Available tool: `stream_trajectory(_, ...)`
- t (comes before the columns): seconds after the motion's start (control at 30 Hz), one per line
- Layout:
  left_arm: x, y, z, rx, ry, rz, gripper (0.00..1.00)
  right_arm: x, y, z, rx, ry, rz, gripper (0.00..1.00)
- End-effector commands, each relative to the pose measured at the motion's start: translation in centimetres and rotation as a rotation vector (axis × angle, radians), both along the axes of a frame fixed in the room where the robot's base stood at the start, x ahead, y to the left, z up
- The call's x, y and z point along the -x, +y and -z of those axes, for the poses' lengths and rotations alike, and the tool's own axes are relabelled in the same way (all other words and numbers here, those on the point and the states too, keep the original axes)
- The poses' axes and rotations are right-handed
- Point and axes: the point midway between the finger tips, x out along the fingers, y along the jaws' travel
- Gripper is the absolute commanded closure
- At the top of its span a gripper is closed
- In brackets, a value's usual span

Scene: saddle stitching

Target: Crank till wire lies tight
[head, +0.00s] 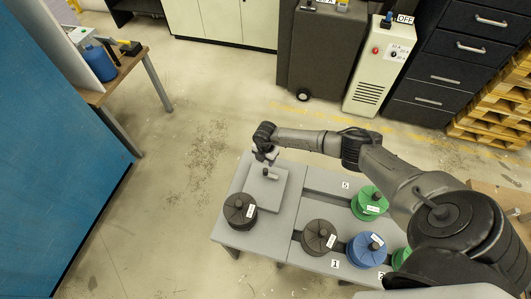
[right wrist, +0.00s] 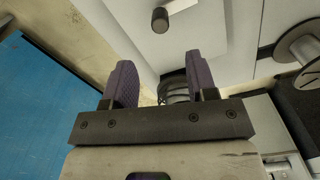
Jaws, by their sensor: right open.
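A grey square unit (head: 262,196) stands on the grey table's left part, with a small dark knob (head: 269,174) on a pale bar on its top, apparently the crank. The knob also shows beyond the fingers in the right wrist view (right wrist: 160,20). My right gripper (head: 268,156) is at the unit's far edge, close to the knob but apart from it. Its two purple-grey fingers are spread open and empty in the right wrist view (right wrist: 160,85). A dark spool (head: 240,209) sits at the unit's near left. I cannot make out any wire. My left gripper is not in view.
To the right on the table are another dark spool (head: 319,236), a blue spool (head: 366,249) and green spools (head: 369,203). My right arm spans the table's far right side. A blue panel (head: 60,150) stands at left. Open floor lies between.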

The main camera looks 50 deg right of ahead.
Motion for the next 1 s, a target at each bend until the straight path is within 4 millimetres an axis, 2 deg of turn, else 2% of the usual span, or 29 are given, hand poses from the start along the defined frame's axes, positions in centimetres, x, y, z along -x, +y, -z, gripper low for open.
stream_trajectory(0.1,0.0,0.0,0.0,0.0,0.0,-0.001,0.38,0.0,0.0,-1.6,0.001,-0.001,-0.001,0.48)
stream_trajectory(0.3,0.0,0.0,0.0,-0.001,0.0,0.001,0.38,0.0,0.0,-3.1,0.0,-0.001,0.0,0.48)
stream_trajectory(1.0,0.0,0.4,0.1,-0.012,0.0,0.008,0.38,0.0,0.0,-3.4,0.0,0.0,0.0,0.48)
